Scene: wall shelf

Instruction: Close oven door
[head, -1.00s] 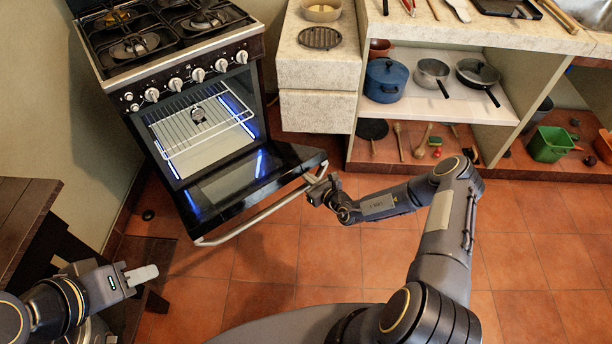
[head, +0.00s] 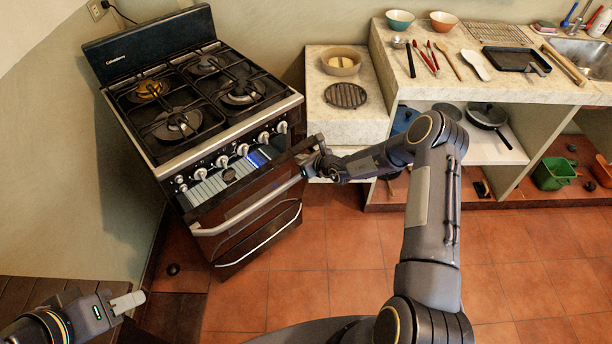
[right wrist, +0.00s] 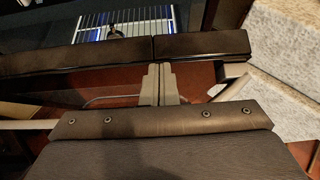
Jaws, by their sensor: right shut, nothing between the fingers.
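The oven (head: 205,110) stands at the upper left in the head view. Its door (head: 240,196) is swung most of the way up but is still ajar, with the lit rack showing through the gap above its top edge. The door's silver bar handle (head: 245,210) faces me. My right gripper (head: 316,148) is shut and empty at the door's upper right corner, by the handle's right end. In the right wrist view its fingers (right wrist: 160,84) are together close to the door's dark edge (right wrist: 95,58). My left gripper (head: 128,302) is at the lower left, away from the oven; its opening is unclear.
A stone counter (head: 345,118) with a pot and a round grate is right of the oven. Shelves with pans stand further right. A dark wooden table (head: 30,288) is at the lower left. The tiled floor (head: 340,240) before the oven is clear.

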